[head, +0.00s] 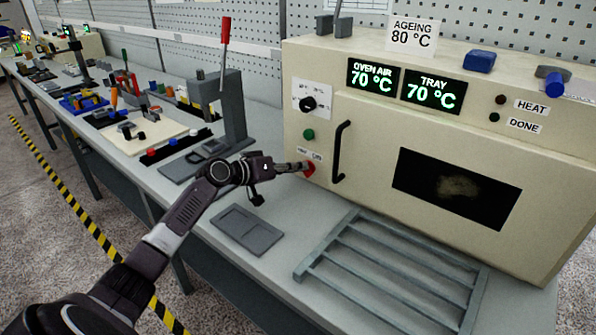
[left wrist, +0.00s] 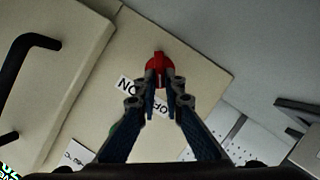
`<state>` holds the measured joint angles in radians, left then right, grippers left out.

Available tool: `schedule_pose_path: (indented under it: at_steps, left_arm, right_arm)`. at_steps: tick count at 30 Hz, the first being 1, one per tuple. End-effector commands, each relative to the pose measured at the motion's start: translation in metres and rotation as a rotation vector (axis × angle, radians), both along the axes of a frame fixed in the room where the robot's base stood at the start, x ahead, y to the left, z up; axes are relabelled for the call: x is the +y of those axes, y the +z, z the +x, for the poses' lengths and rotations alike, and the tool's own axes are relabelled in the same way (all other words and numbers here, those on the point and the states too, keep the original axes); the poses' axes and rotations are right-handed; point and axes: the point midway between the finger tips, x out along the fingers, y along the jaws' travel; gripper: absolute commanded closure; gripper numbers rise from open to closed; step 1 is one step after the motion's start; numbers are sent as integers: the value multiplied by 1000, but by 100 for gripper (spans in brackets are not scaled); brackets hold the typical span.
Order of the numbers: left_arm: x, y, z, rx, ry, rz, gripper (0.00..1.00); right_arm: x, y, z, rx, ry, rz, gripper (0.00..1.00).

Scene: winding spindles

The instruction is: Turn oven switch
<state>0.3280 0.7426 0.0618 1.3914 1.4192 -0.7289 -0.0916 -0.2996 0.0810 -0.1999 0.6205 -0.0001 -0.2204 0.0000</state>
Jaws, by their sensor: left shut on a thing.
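The oven (head: 470,130) is a large cream box on the bench at the right of the head view. Its red oven switch (head: 308,168) sits low on the front panel, left of the black door handle. My left gripper (head: 303,167) reaches the panel and is shut on the red switch. In the left wrist view the red switch (left wrist: 159,68) shows between the fingertips of my left gripper (left wrist: 160,100), beside a label with ON and OFF, partly covered by the fingers. My right gripper is not in view.
A black dial (head: 308,104) and a green button (head: 309,134) are above the switch. The black door handle (head: 340,152) is just right of it. A grey rack (head: 390,265) and a flat grey tray (head: 246,229) lie on the bench. A lever press (head: 222,110) stands left.

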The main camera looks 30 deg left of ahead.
Motion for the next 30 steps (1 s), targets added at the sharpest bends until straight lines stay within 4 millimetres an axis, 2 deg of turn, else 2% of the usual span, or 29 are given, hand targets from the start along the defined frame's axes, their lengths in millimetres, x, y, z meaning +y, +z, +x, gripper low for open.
schedule_pose_path:
  at_steps: [11, 12, 16, 26, 30]
  left_arm:
    - [0, 0, 0, 2, 1, -7, 100]
    - [0, 0, 0, 2, 1, -7, 88]
    - [0, 0, 0, 2, 1, -6, 74]
    - [1, 0, -2, 1, 1, -5, 74]
    - [5, 3, -12, 2, 2, -3, 74]
  right_arm:
    - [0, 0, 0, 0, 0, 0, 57]
    - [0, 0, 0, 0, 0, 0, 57]
    - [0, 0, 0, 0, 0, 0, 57]
    - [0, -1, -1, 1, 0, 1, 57]
    - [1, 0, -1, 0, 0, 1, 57]
